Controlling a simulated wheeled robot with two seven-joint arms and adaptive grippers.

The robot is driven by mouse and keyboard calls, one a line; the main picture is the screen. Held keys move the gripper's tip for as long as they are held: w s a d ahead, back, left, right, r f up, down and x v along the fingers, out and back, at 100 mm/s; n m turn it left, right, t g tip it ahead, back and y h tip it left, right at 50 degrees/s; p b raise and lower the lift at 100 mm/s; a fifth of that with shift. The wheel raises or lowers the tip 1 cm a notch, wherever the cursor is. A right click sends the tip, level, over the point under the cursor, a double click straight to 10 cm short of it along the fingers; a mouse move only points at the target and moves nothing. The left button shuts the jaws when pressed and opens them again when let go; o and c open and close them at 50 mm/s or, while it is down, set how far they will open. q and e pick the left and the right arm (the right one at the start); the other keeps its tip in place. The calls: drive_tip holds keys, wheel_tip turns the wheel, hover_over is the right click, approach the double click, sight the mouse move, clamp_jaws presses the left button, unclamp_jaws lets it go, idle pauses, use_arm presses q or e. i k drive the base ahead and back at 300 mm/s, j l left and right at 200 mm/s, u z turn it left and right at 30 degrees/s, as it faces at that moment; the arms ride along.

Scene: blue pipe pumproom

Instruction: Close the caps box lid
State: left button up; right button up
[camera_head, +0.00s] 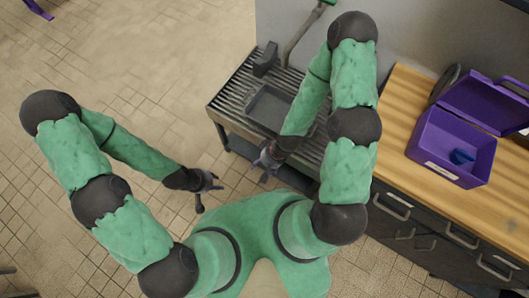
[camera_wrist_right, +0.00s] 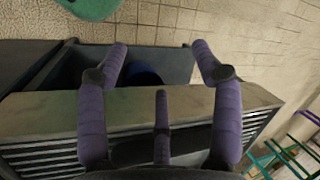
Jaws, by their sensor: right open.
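The purple caps box (camera_head: 447,150) stands on the wooden worktop at the right in the head view. Its lid (camera_head: 486,103) is open, tilted back behind the box toward the upper right. A blue cap (camera_head: 461,156) lies inside. My right gripper (camera_head: 266,163) is by the front edge of the slatted bench, well left of the box. In the right wrist view (camera_wrist_right: 160,65) its purple fingers are spread with nothing between them. My left gripper (camera_head: 211,189) is over the tiled floor, further left, with fingers that look spread and empty. The wrist view does not show the box.
A grey tray (camera_head: 268,107) sits on the slatted metal bench (camera_head: 236,100). The wooden worktop (camera_head: 408,97) has drawers (camera_head: 400,211) below its front edge. A dark round object (camera_head: 446,80) stands beside the lid. The worktop in front of the box is clear.

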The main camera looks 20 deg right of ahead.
sight(490, 105)
drive_tip(key=z, duration=2.6)
